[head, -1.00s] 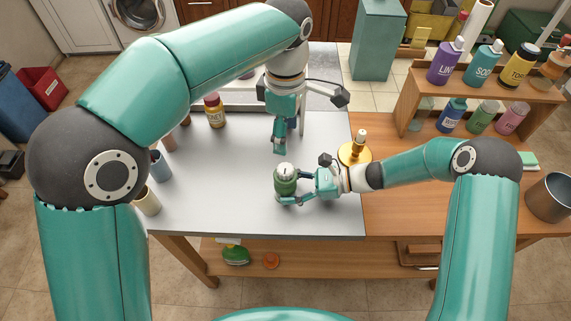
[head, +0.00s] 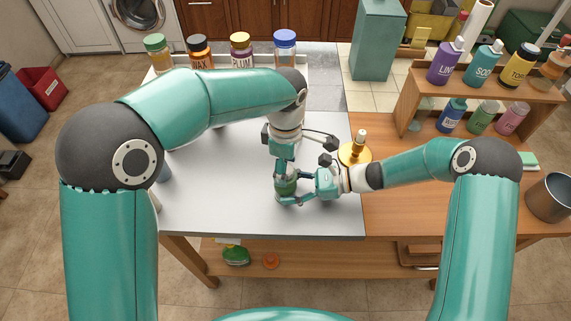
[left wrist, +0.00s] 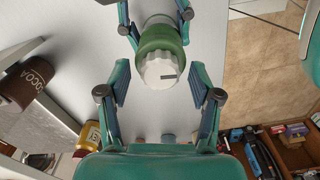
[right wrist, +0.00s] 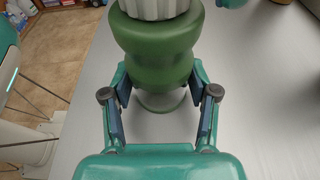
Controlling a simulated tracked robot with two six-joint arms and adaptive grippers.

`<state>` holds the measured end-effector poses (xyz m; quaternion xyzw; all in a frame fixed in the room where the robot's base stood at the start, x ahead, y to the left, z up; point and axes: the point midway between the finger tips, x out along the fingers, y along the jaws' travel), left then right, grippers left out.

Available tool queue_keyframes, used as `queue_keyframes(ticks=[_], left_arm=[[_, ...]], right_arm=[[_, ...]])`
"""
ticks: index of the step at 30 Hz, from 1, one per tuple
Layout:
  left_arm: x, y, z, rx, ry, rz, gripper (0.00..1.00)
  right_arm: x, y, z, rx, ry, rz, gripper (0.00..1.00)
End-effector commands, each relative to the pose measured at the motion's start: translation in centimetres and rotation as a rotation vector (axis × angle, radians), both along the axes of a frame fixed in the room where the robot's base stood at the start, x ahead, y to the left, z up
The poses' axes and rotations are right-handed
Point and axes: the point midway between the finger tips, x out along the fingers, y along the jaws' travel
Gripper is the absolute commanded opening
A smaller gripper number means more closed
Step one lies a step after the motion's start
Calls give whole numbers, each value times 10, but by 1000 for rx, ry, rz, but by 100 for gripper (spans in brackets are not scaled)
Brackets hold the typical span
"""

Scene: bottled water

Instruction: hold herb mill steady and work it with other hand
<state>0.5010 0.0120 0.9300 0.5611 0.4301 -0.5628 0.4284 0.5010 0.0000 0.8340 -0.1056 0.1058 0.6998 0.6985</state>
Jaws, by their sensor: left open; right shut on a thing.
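The herb mill (head: 287,187) is green with a pale ribbed top and stands upright on the grey tabletop. It shows in the left wrist view (left wrist: 162,40) and, close up, in the right wrist view (right wrist: 155,50). My right gripper (head: 286,197) is shut on the mill's green body from the right side. My left gripper (head: 284,172) comes down from above, at the mill's top. In the left wrist view its open fingers (left wrist: 160,85) stand either side of the ribbed top (left wrist: 160,72). Whether they touch it is unclear. My left gripper hides part of the mill in the head view.
Several capped jars (head: 241,50) stand at the back left. A brass object with a pale knob (head: 355,152) stands right of the mill, behind my right arm. A wooden rack (head: 475,85) of bottles is at the right. The grey tabletop (head: 235,215) is clear front left.

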Motion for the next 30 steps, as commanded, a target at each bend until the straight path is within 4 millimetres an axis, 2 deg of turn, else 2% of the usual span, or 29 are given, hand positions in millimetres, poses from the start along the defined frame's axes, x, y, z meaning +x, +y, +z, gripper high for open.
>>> queue_keyframes(ticks=[3,14,23,30], left_arm=[[0,0,0,0,0,0,62],[0,0,0,0,0,0,4],[0,0,0,0,-1,-30,3],[0,0,0,-1,-2,-142,3]], right_arm=[[0,0,0,0,0,0,28],[0,0,0,0,0,0,28],[0,0,0,0,0,1,28],[0,0,0,0,0,1,28]])
